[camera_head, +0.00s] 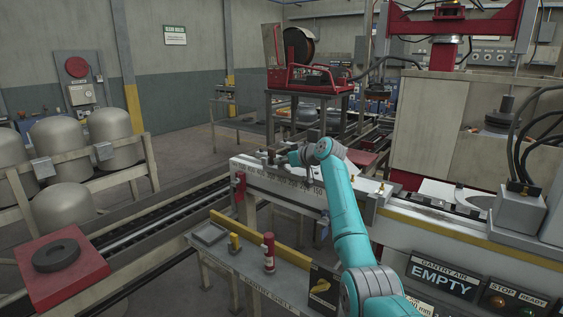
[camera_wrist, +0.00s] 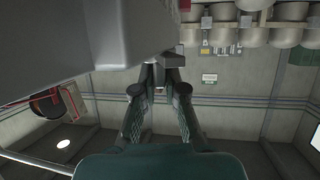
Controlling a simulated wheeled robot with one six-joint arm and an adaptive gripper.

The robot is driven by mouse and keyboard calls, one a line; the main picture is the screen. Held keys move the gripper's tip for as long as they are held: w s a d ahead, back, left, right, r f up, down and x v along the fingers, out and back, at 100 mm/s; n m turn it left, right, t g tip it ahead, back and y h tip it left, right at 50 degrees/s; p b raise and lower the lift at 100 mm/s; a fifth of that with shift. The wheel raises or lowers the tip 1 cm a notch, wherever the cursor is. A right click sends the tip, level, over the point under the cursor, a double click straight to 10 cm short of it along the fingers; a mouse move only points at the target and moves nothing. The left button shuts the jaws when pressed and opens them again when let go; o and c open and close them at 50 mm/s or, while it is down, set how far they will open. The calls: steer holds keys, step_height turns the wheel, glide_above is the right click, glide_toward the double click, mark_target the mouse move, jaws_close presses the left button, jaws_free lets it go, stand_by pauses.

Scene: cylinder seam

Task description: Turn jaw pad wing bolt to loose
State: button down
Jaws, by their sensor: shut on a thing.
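My gripper (camera_wrist: 160,76) is shut at the underside of a large grey body (camera_wrist: 75,50) in the wrist view. Its two fingertips close on a small part, taken as the jaw pad wing bolt, which the fingers mostly hide. I cannot tell which way its wings point. In the head view, my teal arm reaches to the far edge of a white beam (camera_head: 290,186) with numbers on its face. My gripper (camera_head: 280,157) is small there, and the bolt cannot be made out.
A red pedestal (camera_head: 85,275) bears a dark ring (camera_head: 56,256). Grey domes (camera_head: 110,126) stand in a rack at left. An "EMPTY" sign (camera_head: 440,273) is at right.

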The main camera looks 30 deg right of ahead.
stand_by(0.3)
steer(key=c, duration=1.2)
jaws_free()
steer(key=shift+c, duration=0.2)
steer(key=shift+s, duration=0.1)
steer(key=v, duration=1.2)
steer(key=shift+f, duration=0.1)
